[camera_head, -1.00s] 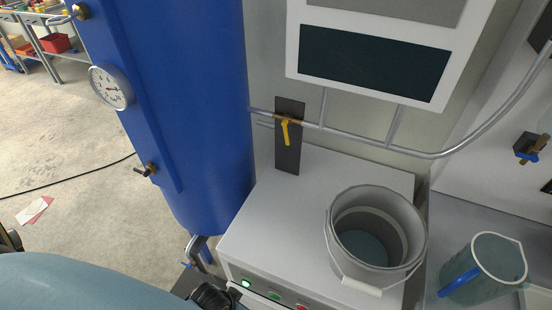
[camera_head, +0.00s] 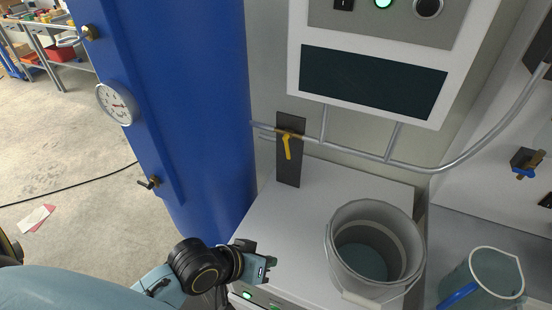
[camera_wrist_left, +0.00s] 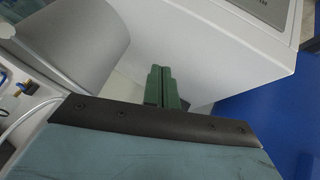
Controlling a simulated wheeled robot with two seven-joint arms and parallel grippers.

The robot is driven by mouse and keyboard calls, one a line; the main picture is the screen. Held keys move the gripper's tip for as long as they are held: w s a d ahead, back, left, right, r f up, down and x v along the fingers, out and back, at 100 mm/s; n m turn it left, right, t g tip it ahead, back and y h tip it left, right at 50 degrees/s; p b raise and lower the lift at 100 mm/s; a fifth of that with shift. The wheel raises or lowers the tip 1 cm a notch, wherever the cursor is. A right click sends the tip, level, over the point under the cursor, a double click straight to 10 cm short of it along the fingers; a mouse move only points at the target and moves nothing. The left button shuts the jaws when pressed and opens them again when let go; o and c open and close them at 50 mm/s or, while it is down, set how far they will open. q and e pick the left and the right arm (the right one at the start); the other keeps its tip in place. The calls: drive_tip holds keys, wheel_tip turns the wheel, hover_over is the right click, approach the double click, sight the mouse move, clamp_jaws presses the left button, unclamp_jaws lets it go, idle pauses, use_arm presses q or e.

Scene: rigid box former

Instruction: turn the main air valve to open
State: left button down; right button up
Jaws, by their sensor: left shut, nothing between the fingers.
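The valve with a yellow lever (camera_head: 287,146) sits on a thin grey pipe in front of a dark upright plate (camera_head: 289,172). Its lever hangs down, across the run of the pipe. My left gripper (camera_head: 268,264) is low over the front edge of the white cabinet, below and apart from the lever. In the left wrist view its green fingers (camera_wrist_left: 161,87) are together with nothing between them. The valve is not seen in the left wrist view. My right gripper is not in view.
A grey bucket (camera_head: 340,262) stands on the white cabinet top (camera_head: 262,205), right of my left gripper. A tall blue tank (camera_head: 205,120) with a gauge (camera_head: 117,104) rises at left. A clear jug (camera_head: 490,280) is at lower right. A panel (camera_head: 375,82) hangs above the pipe.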

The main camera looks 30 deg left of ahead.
sight(287, 147)
use_arm(q)
drive_tip(key=w+a+r+n+t+h, duration=0.1)
drive_tip(key=w+a+n+t+h, duration=0.3)
drive_tip(key=w+n, duration=0.45)
drive_tip(key=w+a+r+n+t+y, duration=0.2)
drive_tip(key=w+a+n+t, duration=0.15)
drive_tip(key=a, duration=0.25)
drive_tip(key=w+a+r+n+t+y, duration=0.2)
drive_tip(key=a+n+t+y, duration=0.1)
drive_tip(key=a+n, duration=0.2)
drive_tip(key=w+d+r+p, duration=0.1)
drive_tip(key=w+d, duration=0.4)
drive_tip(key=w, duration=0.4)
drive_tip(key=shift+w+d+p, duration=0.15)
drive_tip(key=shift+w+p, duration=0.25)
